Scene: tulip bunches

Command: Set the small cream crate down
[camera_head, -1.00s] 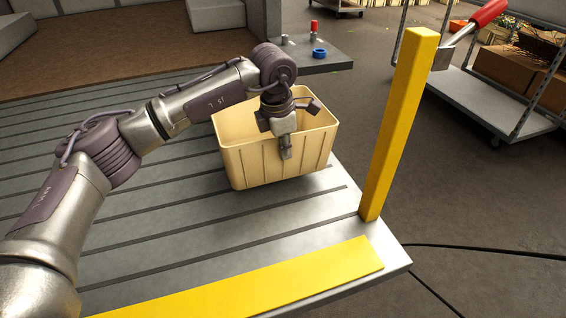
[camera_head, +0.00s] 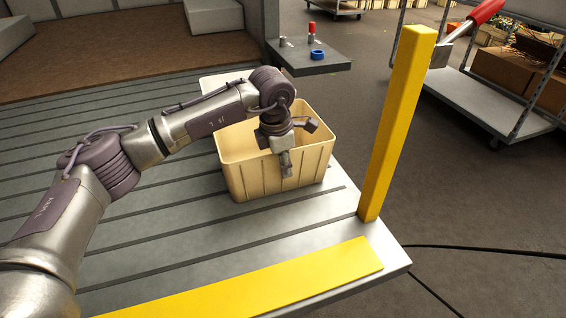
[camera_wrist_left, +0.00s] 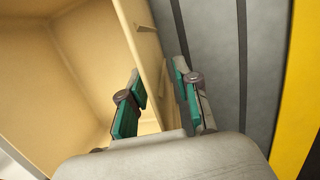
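The small cream crate (camera_head: 262,178) stands upright near the right end of the grey slatted bench, empty as far as I can see. Its base looks on the bench or very close to it. My left gripper (camera_head: 286,163) is at its near wall. My right gripper is not in view.
A yellow post (camera_head: 392,130) stands at the bench's right edge, and a yellow strip (camera_head: 250,290) lies along its front. A pale object (camera_head: 226,77) shows behind my left forearm, mostly hidden. A small grey shelf (camera_head: 310,64) holds a blue ring. Bare slats lie in front of the crate.

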